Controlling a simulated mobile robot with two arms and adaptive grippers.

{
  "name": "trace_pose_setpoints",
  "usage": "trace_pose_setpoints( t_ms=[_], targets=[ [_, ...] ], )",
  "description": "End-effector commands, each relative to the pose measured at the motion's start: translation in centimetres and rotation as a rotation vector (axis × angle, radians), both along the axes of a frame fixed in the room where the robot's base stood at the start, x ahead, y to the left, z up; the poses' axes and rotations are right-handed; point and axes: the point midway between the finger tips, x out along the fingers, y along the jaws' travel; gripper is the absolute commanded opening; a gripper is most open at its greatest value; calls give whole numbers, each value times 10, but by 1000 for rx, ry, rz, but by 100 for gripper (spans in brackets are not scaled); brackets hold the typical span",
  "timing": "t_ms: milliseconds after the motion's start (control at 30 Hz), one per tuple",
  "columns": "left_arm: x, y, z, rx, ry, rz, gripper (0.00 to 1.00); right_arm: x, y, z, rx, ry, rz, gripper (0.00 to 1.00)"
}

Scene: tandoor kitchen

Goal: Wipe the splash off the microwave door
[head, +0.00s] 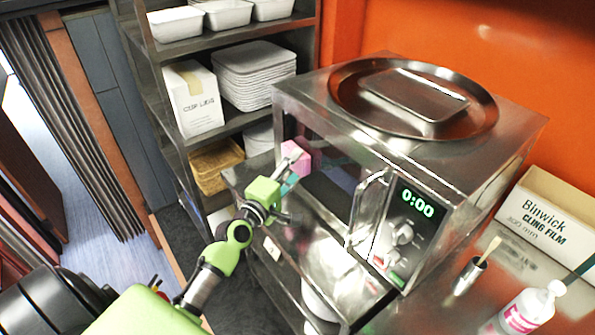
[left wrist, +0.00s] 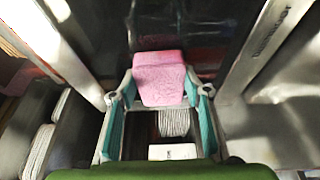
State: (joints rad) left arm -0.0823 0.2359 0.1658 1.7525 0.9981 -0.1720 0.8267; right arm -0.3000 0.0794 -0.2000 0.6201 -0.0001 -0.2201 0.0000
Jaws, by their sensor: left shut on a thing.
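The microwave (head: 470,165) stands on a steel counter, its door (head: 325,178) shut, with dark glass and a metal handle (head: 368,210). My left gripper (head: 291,167) is shut on a pink sponge (head: 297,153) at the left part of the door. In the left wrist view, the sponge (left wrist: 160,78) sits between the teal fingers (left wrist: 158,98), its far end at the dark glass (left wrist: 180,30). I cannot tell whether it touches the glass. Faint coloured patches on the glass look like reflections; I cannot make out a clear splash. My right gripper is not in view.
A round steel tray (head: 350,100) lies on the microwave. A cling film box (head: 548,222), a brush in a metal cup (head: 468,277) and a bottle (head: 528,310) stand to the right. A shelf with stacked white trays (head: 253,75) and a box (head: 190,100) is behind left.

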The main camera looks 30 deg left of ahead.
Motion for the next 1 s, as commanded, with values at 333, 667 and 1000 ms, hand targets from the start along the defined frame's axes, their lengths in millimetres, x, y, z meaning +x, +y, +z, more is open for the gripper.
trace_pose_setpoints(
  t_ms=[333, 667, 1000],
  targets=[
    [-15, 6, -2, 4, 2, 0, 27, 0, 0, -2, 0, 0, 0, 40],
    [-45, 18, -3, 1, 3, 0, 27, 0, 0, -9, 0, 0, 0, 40],
    [-56, 23, 0, 1, 0, 0, 27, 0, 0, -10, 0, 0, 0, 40]
  ],
)
